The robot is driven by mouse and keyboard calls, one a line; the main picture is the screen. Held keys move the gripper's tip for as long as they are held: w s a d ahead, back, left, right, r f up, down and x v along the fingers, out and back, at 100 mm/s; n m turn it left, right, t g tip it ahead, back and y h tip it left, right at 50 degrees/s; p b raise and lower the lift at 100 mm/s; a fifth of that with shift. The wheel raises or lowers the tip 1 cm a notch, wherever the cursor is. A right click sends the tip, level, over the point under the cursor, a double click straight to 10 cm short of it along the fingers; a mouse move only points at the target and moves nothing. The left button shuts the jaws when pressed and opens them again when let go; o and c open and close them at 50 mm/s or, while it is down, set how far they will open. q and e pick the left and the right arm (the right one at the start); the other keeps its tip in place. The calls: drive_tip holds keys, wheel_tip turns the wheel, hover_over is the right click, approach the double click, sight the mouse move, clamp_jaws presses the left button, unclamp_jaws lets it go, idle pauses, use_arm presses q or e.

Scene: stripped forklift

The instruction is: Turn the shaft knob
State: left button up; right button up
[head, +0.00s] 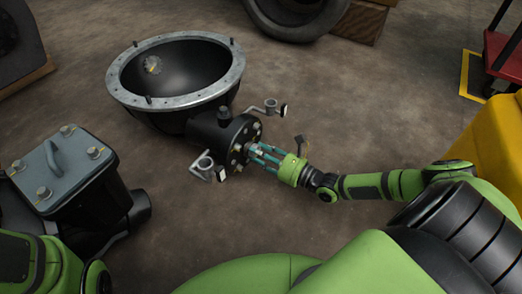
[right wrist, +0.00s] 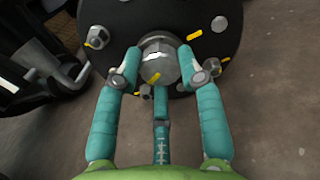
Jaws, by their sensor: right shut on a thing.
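The shaft knob (right wrist: 160,60) is a grey metal hex-shaped piece at the centre of a round black flange (right wrist: 220,15) in the right wrist view. The flange ends a black housing (head: 215,130) joined to a large black bowl with a grey rim in the head view. My right gripper (right wrist: 161,70) has its teal fingers around the knob, one on each side and a third below, and is shut on it. In the head view the right gripper (head: 262,153) reaches the flange from the right. My left gripper is not visible; only part of my left arm shows at lower left.
The bowl (head: 115,88) lies on the brown floor. Metal brackets (head: 203,166) stick out beside the flange. A grey-lidded black box (head: 62,165) stands at left. A tyre (head: 295,15), a red cart (head: 502,55) and a yellow body (head: 490,140) are around the edges.

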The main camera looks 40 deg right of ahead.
drive_tip(key=shift+w+a+r, duration=0.1)
drive_tip(key=shift+a+r, duration=0.1)
drive_tip(key=shift+r, duration=0.15)
drive_tip(key=o, duration=1.2)
drive_tip(key=shift+c, duration=0.2)
drive_tip(key=shift+d+f, duration=0.1)
